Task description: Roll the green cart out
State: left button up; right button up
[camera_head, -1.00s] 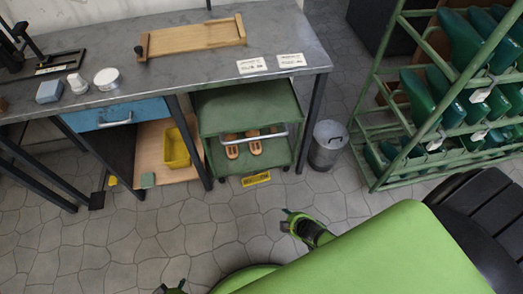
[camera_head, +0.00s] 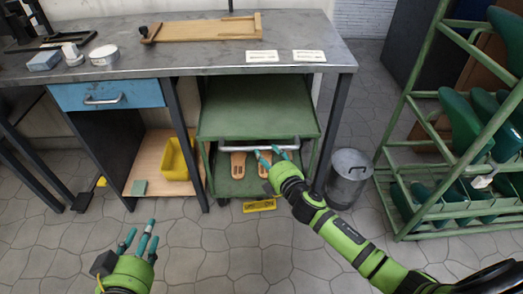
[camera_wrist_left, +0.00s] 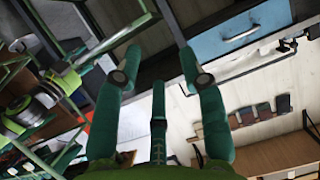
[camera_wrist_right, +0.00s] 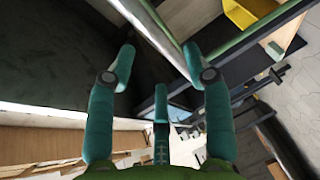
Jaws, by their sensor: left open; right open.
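The green cart (camera_head: 258,105) stands under the grey workbench, between its dark legs. Its light metal handle bar (camera_head: 228,149) runs across the front. A pair of tan sandals (camera_head: 238,164) lies on its lower shelf. My right gripper (camera_head: 269,154) is open at the right part of the handle; I cannot tell whether it touches it. In the right wrist view the bar (camera_wrist_right: 150,28) passes just beyond the open fingers (camera_wrist_right: 163,70). My left gripper (camera_head: 138,240) is open and empty, low over the floor in front of the bench's left side.
The workbench top (camera_head: 200,55) overhangs the cart. A grey bin (camera_head: 347,178) stands close to the right of the cart, and a green rack (camera_head: 440,150) further right. A yellow label (camera_head: 259,205) lies before the cart. A yellow bin (camera_head: 176,160) sits left. Floor in front is open.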

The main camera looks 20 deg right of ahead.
aim_at(261, 148)
jog(key=b+x, duration=0.1)
jog(key=x, duration=0.4)
jog(key=shift+w+f+b, duration=0.1)
jog(key=shift+w+b, duration=0.15)
jog(key=shift+b, duration=0.1)
pick_arm(q)
jog(key=d+r+t+h, duration=0.1)
jog(key=r+t, duration=0.2)
jog(key=r, duration=0.2)
jog(key=d+r+m+t+h, duration=0.1)
jog(key=d+r+t+h, duration=0.1)
jog(key=r, duration=0.4)
jog(key=shift+w+d+r+t, duration=0.15)
jog(key=shift+d+t, duration=0.15)
jog(key=shift+t, duration=0.3)
pick_arm(e)
jog(key=shift+w, duration=0.15)
grip_shut()
